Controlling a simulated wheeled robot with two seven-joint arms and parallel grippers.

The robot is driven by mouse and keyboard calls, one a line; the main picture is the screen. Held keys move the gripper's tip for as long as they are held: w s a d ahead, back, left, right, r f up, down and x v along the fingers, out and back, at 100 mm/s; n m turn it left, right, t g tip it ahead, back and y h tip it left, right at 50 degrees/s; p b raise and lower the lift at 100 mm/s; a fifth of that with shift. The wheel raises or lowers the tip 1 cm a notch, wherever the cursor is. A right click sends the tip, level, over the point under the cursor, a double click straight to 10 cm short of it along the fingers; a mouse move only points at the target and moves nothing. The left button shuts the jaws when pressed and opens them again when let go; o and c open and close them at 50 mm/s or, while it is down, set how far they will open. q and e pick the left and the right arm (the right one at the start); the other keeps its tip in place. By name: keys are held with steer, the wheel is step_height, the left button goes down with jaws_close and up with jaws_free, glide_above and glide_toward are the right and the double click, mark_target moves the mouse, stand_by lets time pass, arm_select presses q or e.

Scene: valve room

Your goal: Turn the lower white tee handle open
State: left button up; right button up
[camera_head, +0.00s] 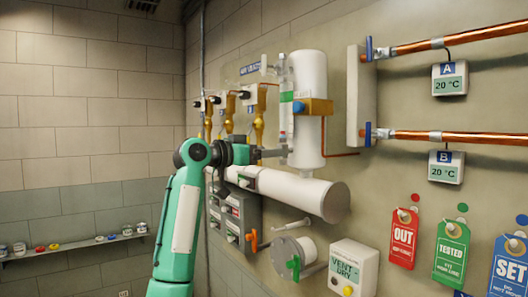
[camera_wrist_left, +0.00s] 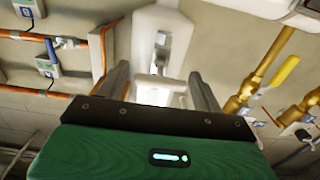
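My left gripper (camera_head: 280,153) is at the bottom end of the clear sight tube (camera_head: 284,100), beside the upright white tank (camera_head: 311,135). In the left wrist view, its two fingers (camera_wrist_left: 162,88) are spread apart, with a pale white part (camera_wrist_left: 155,92) between them. This part is at the place of the lower white tee handle, but its shape is partly cut off by the gripper body. In the head view the fingers hide the lower handle. An upper white tee handle (camera_head: 265,66) shows at the top of the sight tube. My right gripper is not in view.
A horizontal white tank (camera_head: 290,190) lies just below the gripper. Brass valves (camera_head: 259,115) stand to its left. Copper pipes (camera_head: 460,138), a vent box (camera_head: 353,270) and hanging tags (camera_head: 404,236) are to the right. A shelf (camera_head: 75,243) with small items is at the far left.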

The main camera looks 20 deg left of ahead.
arm_select(q)
steer(key=c, duration=0.8)
steer(key=shift+o, duration=0.2)
steer(key=shift+n, duration=0.4)
steer(key=n+p, duration=0.1)
steer(key=n, duration=0.2)
steer(key=shift+a+n, duration=0.1)
steer(key=shift+n, duration=0.3)
steer(key=n+p, duration=0.2)
steer(key=n, duration=0.2)
steer(key=shift+w, duration=0.1)
steer(key=n+p, duration=0.2)
steer(key=n, duration=0.3)
steer(key=n+p, duration=0.2)
steer(key=n, duration=0.2)
steer(key=shift+f+n+p, duration=0.1)
steer(key=shift+n+p, duration=0.2)
steer(key=o, duration=1)
steer(key=shift+a, duration=0.1)
